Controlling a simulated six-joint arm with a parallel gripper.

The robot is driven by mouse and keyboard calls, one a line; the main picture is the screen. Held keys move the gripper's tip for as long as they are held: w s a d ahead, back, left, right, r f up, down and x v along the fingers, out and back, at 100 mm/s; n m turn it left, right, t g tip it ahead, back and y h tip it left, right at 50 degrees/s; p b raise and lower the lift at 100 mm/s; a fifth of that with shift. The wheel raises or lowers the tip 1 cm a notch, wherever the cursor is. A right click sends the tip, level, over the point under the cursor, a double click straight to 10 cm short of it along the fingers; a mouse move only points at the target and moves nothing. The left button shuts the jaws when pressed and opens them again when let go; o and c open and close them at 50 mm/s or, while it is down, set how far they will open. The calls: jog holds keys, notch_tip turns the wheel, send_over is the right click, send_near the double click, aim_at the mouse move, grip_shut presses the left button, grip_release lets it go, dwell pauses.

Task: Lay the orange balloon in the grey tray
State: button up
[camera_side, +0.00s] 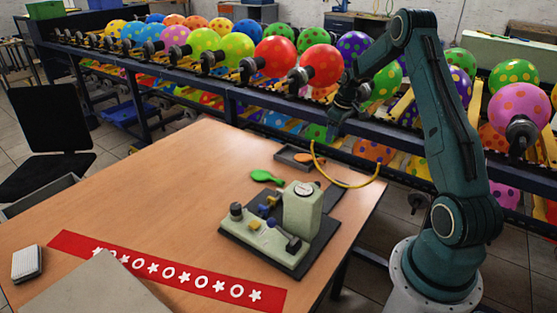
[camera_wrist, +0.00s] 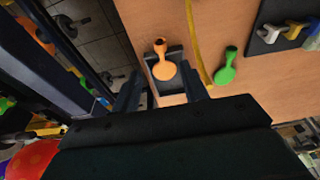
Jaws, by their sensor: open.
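The orange balloon (camera_wrist: 164,69) lies flat in the grey tray (camera_wrist: 174,86), its dark-tipped neck at the tray's far rim in the wrist view. In the side view the orange balloon (camera_side: 303,158) shows inside the tray (camera_side: 284,150) near the table's back edge. My gripper (camera_wrist: 160,87) is open and empty, its two fingers showing on either side of the tray in the wrist view. In the side view my gripper (camera_side: 336,120) hangs above and to the right of the tray, apart from the balloon.
A green balloon (camera_side: 266,176) lies on the table beside the tray. A small printing machine (camera_side: 285,225) stands in front, and a yellow hose (camera_side: 345,184) arches nearby. Racks of inflated balloons (camera_side: 270,55) run behind the table.

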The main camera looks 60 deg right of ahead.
jog(key=s+a+r+t, duration=0.1)
jog(key=s+a+r, duration=0.1)
jog(key=a+r, duration=0.9)
jog(key=s+a+r, duration=0.2)
jog(key=a+r, duration=0.7)
jog(key=a, duration=0.3)
jog(key=s+a+r+t, duration=0.2)
jog(key=s+a+r, duration=0.1)
jog(key=s+a, duration=1.2)
jog(key=shift+s, duration=2.1)
